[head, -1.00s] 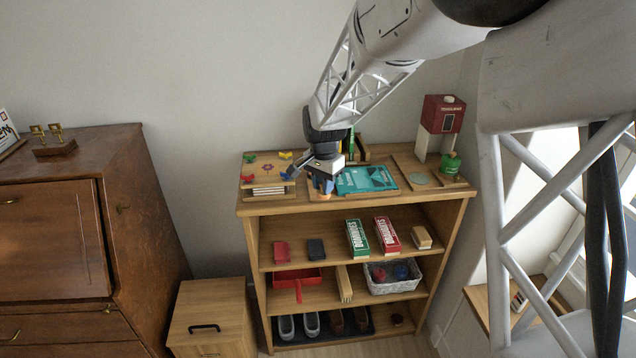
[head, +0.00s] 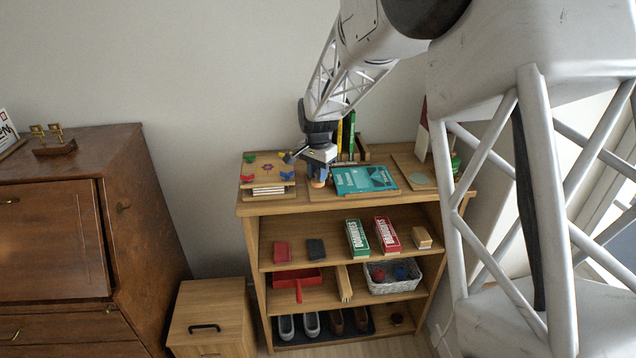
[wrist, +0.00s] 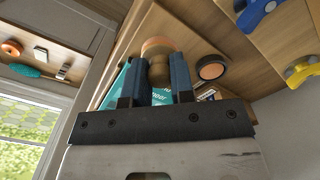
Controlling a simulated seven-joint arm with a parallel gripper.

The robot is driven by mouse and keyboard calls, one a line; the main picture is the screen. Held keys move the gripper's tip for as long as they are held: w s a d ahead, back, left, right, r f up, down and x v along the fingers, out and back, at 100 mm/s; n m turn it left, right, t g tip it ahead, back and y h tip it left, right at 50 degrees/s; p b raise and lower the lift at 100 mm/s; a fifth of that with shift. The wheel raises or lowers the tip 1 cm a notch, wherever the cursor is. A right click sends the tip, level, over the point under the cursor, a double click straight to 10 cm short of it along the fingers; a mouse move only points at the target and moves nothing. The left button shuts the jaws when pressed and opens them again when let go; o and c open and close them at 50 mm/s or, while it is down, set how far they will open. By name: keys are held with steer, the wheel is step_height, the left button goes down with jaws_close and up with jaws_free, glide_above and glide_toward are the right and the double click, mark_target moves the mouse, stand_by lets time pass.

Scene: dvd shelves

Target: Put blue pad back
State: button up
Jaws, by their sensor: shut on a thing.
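My gripper (head: 318,180) is over the top of the wooden shelf unit, left of a teal book (head: 364,179). In the wrist view, my gripper (wrist: 157,72) is shut on a wooden knobbed thing (wrist: 159,48) with a round tan end, between its two blue fingers. A round orange pad in a black case (wrist: 211,67) lies close to it on the wood. I cannot make out a clearly blue pad. A dark, perhaps blue, flat block (head: 316,249) lies on the shelf below, beside a red one (head: 282,252).
A board with coloured pieces (head: 266,169) stands left of my gripper. Upright green and yellow items (head: 345,135) stand behind. Two domino boxes (head: 357,238) and a white basket (head: 396,284) are on lower shelves. My arm partly hides the right side.

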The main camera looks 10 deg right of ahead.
steer(key=shift+f, duration=1.75)
steer(key=shift+f, duration=0.1)
steer(key=o, duration=0.8)
step_height(320, 180, up, 12)
steer(key=shift+r, duration=0.15)
steer(key=shift+s, duration=0.1)
